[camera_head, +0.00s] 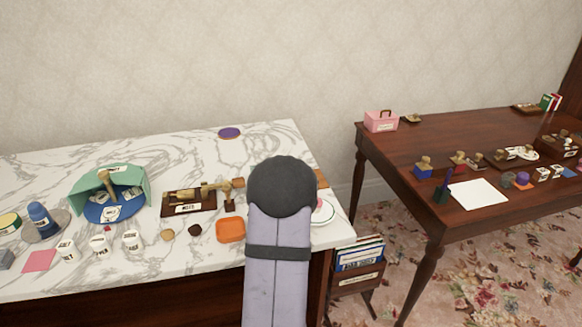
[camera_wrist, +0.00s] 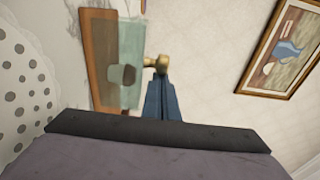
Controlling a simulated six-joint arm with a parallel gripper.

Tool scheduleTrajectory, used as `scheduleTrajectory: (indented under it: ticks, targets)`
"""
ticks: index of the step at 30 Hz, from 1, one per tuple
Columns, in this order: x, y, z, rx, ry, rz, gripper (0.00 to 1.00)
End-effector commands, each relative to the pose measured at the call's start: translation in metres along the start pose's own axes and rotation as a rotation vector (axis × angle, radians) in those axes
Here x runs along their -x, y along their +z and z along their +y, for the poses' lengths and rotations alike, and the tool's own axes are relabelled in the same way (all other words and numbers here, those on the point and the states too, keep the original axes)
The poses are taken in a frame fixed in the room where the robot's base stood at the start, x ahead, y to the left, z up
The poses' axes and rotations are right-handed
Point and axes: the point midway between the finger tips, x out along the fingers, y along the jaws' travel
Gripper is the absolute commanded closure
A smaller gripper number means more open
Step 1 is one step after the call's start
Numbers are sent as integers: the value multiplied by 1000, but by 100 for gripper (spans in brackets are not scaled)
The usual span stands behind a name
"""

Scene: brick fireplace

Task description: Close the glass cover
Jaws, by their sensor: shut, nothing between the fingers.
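A pale, see-through greenish pane, which looks like the glass cover (camera_wrist: 132,45), shows in the wrist view beside a brown wooden panel (camera_wrist: 98,50). A gold knob (camera_wrist: 157,63) is at the pane's right edge. My gripper (camera_wrist: 161,80) shows as dark blue fingers, shut and empty, with their tips close to the knob. I cannot tell whether they touch it. The cover's angle is unclear. In the head view my arm hides the gripper and most of this spot; only a wooden corner (camera_head: 322,179) shows to the arm's right.
The marble table (camera_head: 120,270) holds an orange dish (camera_head: 231,230), a dark wooden stand (camera_head: 189,209), a green-and-blue holder (camera_head: 107,190) and small cups left of my arm. A plate (camera_head: 323,213) lies just right of it. A brown table (camera_head: 400,150) stands further right.

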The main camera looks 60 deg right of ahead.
Motion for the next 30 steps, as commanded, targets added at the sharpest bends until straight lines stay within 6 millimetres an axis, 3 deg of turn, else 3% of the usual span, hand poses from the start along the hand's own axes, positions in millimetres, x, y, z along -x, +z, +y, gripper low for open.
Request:
scheduleTrajectory:
  ticks: [1, 14, 30]
  targets:
    - [0, 7, 1, 4, 2, -16, 100]
    - [6, 10, 2, 4, 4, -22, 100]
    - [78, 0, 1, -1, 3, -5, 100]
